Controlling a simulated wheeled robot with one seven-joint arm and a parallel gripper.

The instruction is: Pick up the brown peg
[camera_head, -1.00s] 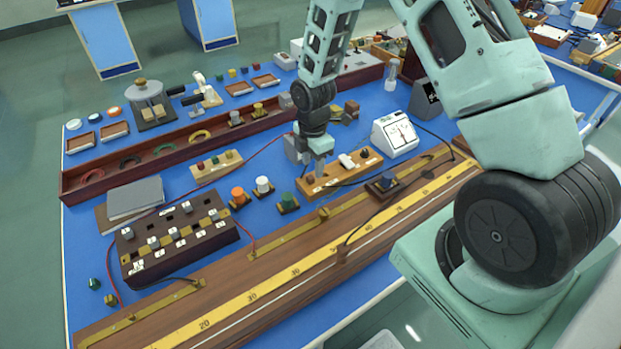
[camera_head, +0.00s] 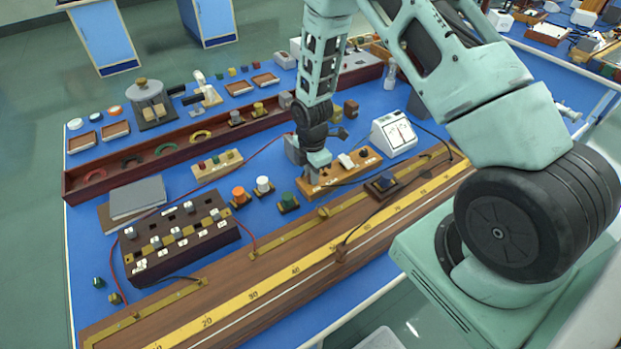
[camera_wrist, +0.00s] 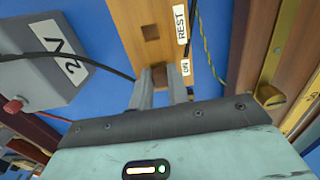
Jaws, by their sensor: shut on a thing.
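My gripper (camera_head: 316,174) is down at the left end of a light wooden board (camera_head: 329,184) on the blue bench. In the wrist view its two fingers (camera_wrist: 162,90) are shut on a small brown peg (camera_wrist: 160,72), which shows between them. The board (camera_wrist: 119,16) lies under the fingers there, with a dark square hole (camera_wrist: 151,32) and the labels "REST" (camera_wrist: 181,24) and "ON" (camera_wrist: 185,67). The peg's lower end is hidden, so I cannot tell whether it still sits in the board.
A white meter (camera_head: 394,134) stands right of the board. A grey block marked "2V" (camera_wrist: 60,75) is close left of the fingers in the wrist view, with a black cable (camera_wrist: 97,64). A long wooden rail with a yellow scale (camera_head: 277,282) runs in front.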

